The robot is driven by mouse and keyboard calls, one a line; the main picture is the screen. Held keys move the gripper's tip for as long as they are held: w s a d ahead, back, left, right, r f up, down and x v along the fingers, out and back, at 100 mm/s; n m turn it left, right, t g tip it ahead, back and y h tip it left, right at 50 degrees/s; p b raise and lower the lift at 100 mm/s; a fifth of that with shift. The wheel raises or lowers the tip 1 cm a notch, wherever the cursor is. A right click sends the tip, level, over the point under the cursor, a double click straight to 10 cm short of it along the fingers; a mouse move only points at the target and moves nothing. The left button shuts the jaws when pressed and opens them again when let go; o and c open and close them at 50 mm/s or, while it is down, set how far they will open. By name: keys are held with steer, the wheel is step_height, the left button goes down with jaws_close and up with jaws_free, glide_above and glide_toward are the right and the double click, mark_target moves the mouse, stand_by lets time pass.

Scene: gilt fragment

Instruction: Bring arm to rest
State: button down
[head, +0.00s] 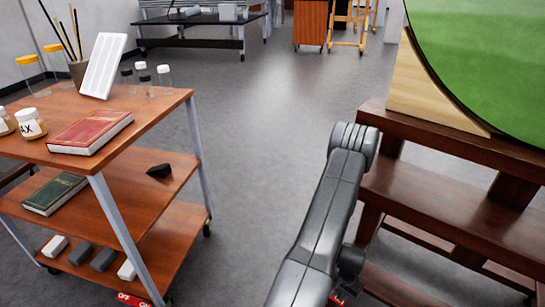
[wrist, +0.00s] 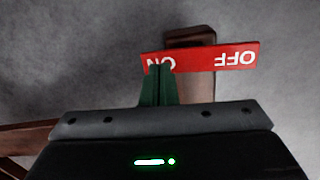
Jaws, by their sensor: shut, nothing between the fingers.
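In the head view my arm rises from the bottom edge, right of centre, and bends at a grey joint close to the dark wooden stand. My gripper's fingers are not clearly seen there. In the wrist view my gripper (wrist: 157,70) is shut, its dark green fingers together and empty. Its tips overlap the near part of a red ON/OFF strip (wrist: 215,58) in the picture; I cannot tell whether they touch it.
A wooden cart (head: 150,120) at left holds a red book (head: 90,131), jars and a white palette (head: 103,65). A dark wooden stand (head: 440,205) at right bears a green round panel (head: 490,60). Grey floor (head: 255,130) is clear between them.

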step_height(320, 180, up, 9)
steer(key=p, duration=0.4)
steer(key=shift+f+p, duration=0.2)
steer(key=shift+p, duration=0.2)
